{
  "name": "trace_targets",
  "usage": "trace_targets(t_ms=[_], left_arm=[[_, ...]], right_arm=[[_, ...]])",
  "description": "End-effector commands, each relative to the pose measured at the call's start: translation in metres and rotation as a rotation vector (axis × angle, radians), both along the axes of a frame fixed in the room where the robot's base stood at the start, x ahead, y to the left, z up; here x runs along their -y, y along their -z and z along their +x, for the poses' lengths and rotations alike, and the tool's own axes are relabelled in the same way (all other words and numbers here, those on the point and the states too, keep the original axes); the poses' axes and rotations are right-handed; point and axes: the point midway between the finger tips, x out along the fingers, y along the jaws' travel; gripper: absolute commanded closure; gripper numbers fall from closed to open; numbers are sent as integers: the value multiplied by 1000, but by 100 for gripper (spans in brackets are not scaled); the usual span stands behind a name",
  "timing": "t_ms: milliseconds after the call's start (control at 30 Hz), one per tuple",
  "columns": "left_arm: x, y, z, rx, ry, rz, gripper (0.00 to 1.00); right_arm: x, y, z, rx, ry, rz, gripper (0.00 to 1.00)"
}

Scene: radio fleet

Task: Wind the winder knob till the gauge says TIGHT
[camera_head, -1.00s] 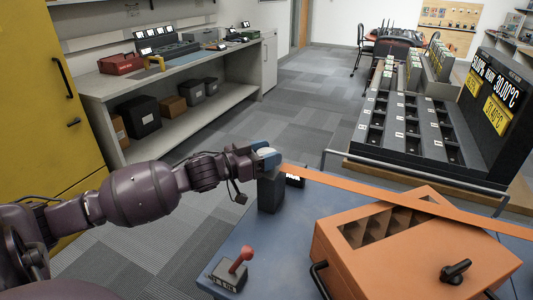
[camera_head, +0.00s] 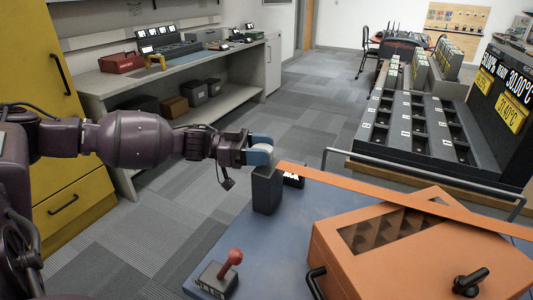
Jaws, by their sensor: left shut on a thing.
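My left gripper (camera_head: 262,153) comes in from the left at the top of a dark upright block (camera_head: 267,190) on the blue table's far left corner. Its blue fingers are shut on the winder knob, which they hide. An orange strap (camera_head: 350,187) runs from beside the block to the right, across the orange case (camera_head: 400,255). A small black gauge (camera_head: 292,181) with white marks sits just right of the block, partly under the strap; its reading is too small to make out. My right gripper is not in view.
A red-knobbed lever (camera_head: 235,257) on a grey base stands at the table's near left. A black knob (camera_head: 470,282) sits on the case. The blue tabletop (camera_head: 275,240) between lever and block is clear. A metal rail (camera_head: 410,168) and a dark sorting rack (camera_head: 420,135) stand beyond.

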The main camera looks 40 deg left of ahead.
Motion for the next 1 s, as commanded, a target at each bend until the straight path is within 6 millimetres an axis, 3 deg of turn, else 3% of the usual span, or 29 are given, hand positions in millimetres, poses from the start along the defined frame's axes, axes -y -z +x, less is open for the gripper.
trace_targets(t_ms=[300, 800, 833, 967, 1000], left_arm=[[0, 2, 0, -2, 104, 0, 69], [0, 0, 0, 2, 118, -1, 69], [0, 0, 0, 2, 118, -1, 41], [0, 0, 0, 2, 118, -1, 21], [0, 0, 0, 1, 118, 0, 20]], right_arm=[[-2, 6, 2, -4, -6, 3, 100], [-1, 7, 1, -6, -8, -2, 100], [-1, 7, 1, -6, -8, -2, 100], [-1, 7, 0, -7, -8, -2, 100], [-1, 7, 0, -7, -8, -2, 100]])
